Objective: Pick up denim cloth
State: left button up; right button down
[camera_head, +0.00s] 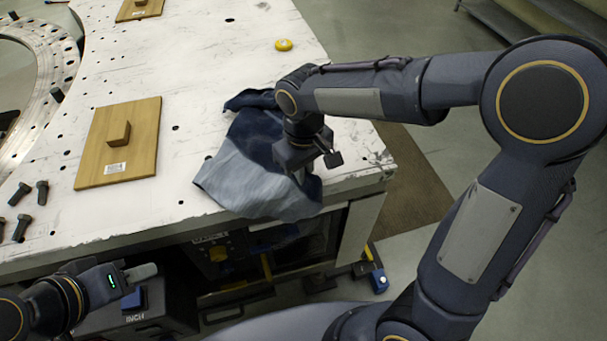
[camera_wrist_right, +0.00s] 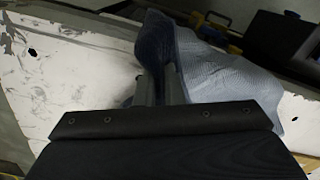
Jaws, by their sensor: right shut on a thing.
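The denim cloth (camera_head: 256,174) lies crumpled on the white table, dark blue at the back and paler blue toward the front edge, where a part hangs over. My right gripper (camera_head: 311,168) is over the cloth's right side, near the table's front right corner, and is shut on the cloth. In the right wrist view the cloth (camera_wrist_right: 222,68) rises in a fold at my right fingers (camera_wrist_right: 160,88); the fingertips are partly hidden. My left gripper (camera_head: 140,272) is low at the left, in front of the table and away from the cloth; its finger opening does not show clearly.
A wooden board with a block handle (camera_head: 120,143) lies left of the cloth. Black bolts (camera_head: 30,203) lie at the left edge near a metal ring (camera_head: 50,60). A yellow disc (camera_head: 283,45) sits at the back. Tools and cases fill the shelf under the table. The table's back middle is clear.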

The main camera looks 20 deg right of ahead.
notch_tip(320, 180, up, 11)
jog(key=p, duration=0.7)
jog(key=shift+p, duration=0.4)
jog(key=shift+f, duration=0.15)
jog(key=shift+w, duration=0.1)
